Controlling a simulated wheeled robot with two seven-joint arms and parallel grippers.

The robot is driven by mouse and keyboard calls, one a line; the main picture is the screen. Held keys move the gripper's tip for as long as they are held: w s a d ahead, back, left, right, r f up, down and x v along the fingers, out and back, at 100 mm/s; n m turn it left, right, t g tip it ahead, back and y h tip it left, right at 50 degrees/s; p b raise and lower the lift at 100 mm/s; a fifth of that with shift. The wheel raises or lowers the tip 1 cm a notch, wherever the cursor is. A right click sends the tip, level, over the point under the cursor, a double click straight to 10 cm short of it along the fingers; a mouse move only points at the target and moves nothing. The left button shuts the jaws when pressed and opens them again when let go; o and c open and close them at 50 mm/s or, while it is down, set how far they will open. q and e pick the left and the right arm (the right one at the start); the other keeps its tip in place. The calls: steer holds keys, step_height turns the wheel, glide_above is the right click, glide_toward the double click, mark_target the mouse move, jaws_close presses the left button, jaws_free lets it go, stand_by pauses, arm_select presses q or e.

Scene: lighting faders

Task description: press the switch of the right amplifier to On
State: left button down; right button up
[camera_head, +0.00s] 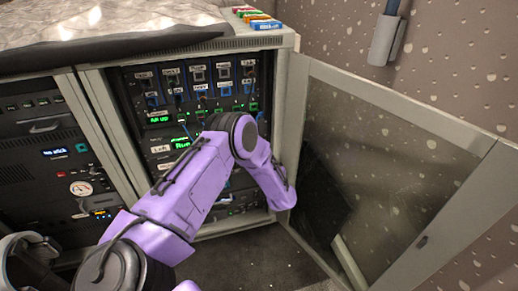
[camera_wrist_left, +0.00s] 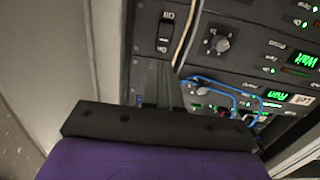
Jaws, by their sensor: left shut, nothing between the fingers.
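In the left wrist view a dark rocker switch (camera_wrist_left: 165,34) with small pale labels sits on the black amplifier panel (camera_wrist_left: 192,62); I cannot read its position for certain. My left gripper (camera_wrist_left: 160,72) is shut and empty, its tips close to the panel just below the switch in that view. I cannot tell whether they touch it. In the head view my purple left arm reaches into the open rack (camera_head: 128,100) and hides the gripper and this switch. My right gripper is not in view.
The rack's glass door (camera_head: 385,160) stands open at the right. In the wrist view a round knob (camera_wrist_left: 217,42), a pale cable (camera_wrist_left: 187,38) and blue cables (camera_wrist_left: 228,92) lie beside the fingers. A second equipment rack (camera_head: 45,155) stands at the left.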

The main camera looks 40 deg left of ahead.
arm_select(q)
steer(key=v, duration=0.6)
steer(key=shift+s+d+f, duration=0.15)
steer(key=shift+d+f, duration=0.05)
steer(key=shift+d, duration=0.1)
